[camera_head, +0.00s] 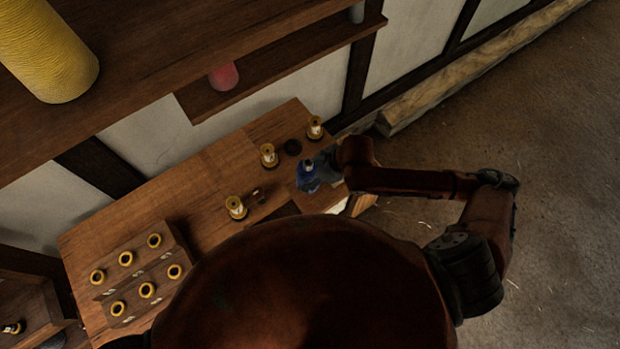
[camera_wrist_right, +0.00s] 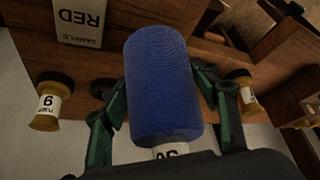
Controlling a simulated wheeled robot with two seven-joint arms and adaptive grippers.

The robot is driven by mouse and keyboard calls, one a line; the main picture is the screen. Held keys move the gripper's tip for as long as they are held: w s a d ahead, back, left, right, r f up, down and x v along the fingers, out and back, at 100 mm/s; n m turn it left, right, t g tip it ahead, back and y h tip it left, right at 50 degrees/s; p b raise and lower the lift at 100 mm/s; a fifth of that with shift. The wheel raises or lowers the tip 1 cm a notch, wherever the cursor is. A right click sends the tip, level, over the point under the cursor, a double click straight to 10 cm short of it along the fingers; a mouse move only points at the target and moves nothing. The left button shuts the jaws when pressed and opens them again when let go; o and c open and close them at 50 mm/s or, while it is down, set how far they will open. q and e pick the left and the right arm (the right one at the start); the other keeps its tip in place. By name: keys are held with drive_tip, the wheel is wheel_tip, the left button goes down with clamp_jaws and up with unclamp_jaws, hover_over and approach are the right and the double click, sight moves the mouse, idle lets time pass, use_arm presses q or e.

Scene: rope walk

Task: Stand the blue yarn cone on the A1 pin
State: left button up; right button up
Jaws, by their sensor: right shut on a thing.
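The blue yarn cone (camera_head: 307,178) is above the right part of the wooden workbench in the head view. It fills the middle of the right wrist view (camera_wrist_right: 163,85). My right gripper (camera_wrist_right: 162,82) is shut on it, with one green-dark finger on each side. A white label with partly hidden writing (camera_wrist_right: 166,153) shows at the cone's lower end. No A1 marking is readable, so I cannot tell which piece is the A1 pin. My left gripper is not in view.
Brass pieces with white labels (camera_head: 269,155) (camera_head: 236,207) (camera_head: 315,127) stand on the workbench (camera_head: 205,173). A rack with several gold rings (camera_head: 147,290) is at its left. A shelf (camera_head: 275,82) overhangs the back.

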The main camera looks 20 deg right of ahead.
drive_tip(key=shift+w+d+f, duration=0.15)
drive_tip(key=shift+f, duration=0.8)
drive_tip(key=shift+w+d+f, duration=0.1)
drive_tip(key=shift+w+f, duration=0.05)
drive_tip(key=shift+f, duration=0.8)
drive_tip(key=o, duration=1.3)
drive_tip(key=shift+f, duration=0.15)
